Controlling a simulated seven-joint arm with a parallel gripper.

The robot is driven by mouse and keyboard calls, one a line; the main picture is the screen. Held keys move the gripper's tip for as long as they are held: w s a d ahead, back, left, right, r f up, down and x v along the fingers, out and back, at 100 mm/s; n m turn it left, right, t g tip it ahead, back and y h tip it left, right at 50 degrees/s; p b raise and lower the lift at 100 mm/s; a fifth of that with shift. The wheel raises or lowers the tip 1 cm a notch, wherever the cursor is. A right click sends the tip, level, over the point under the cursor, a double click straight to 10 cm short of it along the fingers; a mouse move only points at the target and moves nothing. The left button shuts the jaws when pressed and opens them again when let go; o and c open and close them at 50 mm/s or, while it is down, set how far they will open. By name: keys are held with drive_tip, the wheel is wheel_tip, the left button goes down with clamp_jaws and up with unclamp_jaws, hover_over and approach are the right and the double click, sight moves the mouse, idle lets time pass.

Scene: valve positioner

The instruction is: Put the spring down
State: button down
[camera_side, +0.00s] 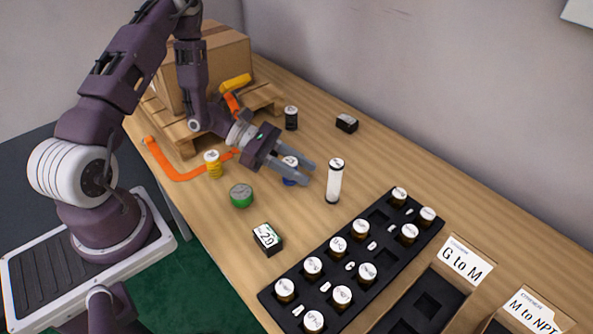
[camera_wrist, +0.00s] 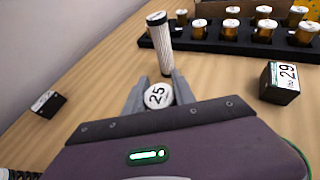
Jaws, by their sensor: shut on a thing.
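My gripper (camera_side: 309,172) is shut on a small round piece with a white top and a blue body (camera_side: 289,181), low over the table. In the wrist view the piece's white top, marked 25 (camera_wrist: 157,95), sits between the two fingers (camera_wrist: 157,90). I take this piece as the spring; no coils show. Its underside is hidden, so I cannot tell whether it touches the table. A tall white cylinder (camera_side: 334,182) stands upright just beyond the fingertips, and it also shows in the wrist view (camera_wrist: 160,45).
A black rack (camera_side: 325,290) of white-capped brown jars lies at the front right. A box marked 29 (camera_side: 267,238), a green tin (camera_side: 241,195), a yellow jar (camera_side: 213,165) and a black jar (camera_side: 291,118) stand around. A pallet (camera_side: 190,135) is behind. Wood right of the tall cylinder is clear.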

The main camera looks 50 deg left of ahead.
wheel_tip(320, 180, up, 9)
drive_tip(key=w+a+n+t+y, duration=0.3)
drive_tip(key=w+a+n+y, duration=0.1)
drive_tip(key=w, duration=0.3)
drive_tip(key=w+a+n+t+y, duration=0.3)
drive_tip(key=w+n, duration=0.1)
drive_tip(key=w, duration=0.4)
drive_tip(key=f, duration=0.9)
drive_tip(key=shift+a, duration=0.2)
drive_tip(key=shift+f, duration=0.15)
drive_tip(key=shift+f, duration=0.1)
drive_tip(key=c, duration=1.4)
unclamp_jaws()
drive_tip(key=shift+c, duration=0.2)
drive_tip(key=o, duration=0.4)
